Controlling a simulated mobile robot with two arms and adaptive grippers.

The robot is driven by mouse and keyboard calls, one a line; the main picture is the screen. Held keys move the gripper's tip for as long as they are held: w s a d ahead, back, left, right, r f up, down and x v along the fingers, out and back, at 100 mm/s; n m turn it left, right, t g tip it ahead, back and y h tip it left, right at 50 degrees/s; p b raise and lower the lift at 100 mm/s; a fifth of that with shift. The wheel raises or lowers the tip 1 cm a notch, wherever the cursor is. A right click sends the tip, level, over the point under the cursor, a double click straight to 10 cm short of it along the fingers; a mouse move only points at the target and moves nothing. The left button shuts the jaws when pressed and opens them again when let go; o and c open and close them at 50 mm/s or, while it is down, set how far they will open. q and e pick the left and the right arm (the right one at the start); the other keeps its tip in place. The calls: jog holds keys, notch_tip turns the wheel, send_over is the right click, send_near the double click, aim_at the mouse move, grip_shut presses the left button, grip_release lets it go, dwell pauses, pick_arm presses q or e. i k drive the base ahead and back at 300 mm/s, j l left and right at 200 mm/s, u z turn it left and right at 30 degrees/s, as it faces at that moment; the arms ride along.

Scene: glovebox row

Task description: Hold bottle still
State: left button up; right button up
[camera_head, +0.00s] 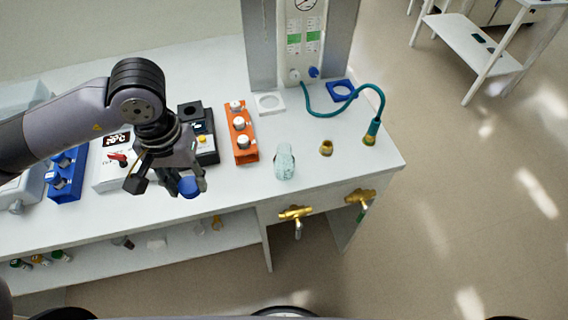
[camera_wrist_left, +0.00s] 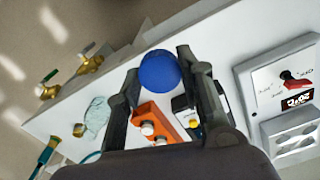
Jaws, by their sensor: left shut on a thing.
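My left gripper (camera_head: 179,186) is shut on a round blue cap-like thing (camera_head: 190,187) near the front edge of the bench. In the left wrist view the blue thing (camera_wrist_left: 160,71) sits between the two fingertips (camera_wrist_left: 157,80). Whether anything is attached beneath it is hidden. A clear, pale teal bottle (camera_head: 284,162) is on the bench to the right of the gripper, apart from it. It also shows in the left wrist view (camera_wrist_left: 97,116). My right gripper is not in view.
An orange rack (camera_head: 242,135) with white-topped vials stands between gripper and bottle. A teal hose (camera_head: 380,104) and brass fitting (camera_head: 326,148) are right. Brass valves (camera_head: 295,213) project from the bench front.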

aim_at(284, 161)
jog(key=i+j, duration=0.1)
jog(key=j, duration=1.05)
jog(key=i+j+z, duration=0.1)
jog(key=j, duration=0.45)
jog(key=z, duration=1.15)
jog(key=i+j, duration=0.05)
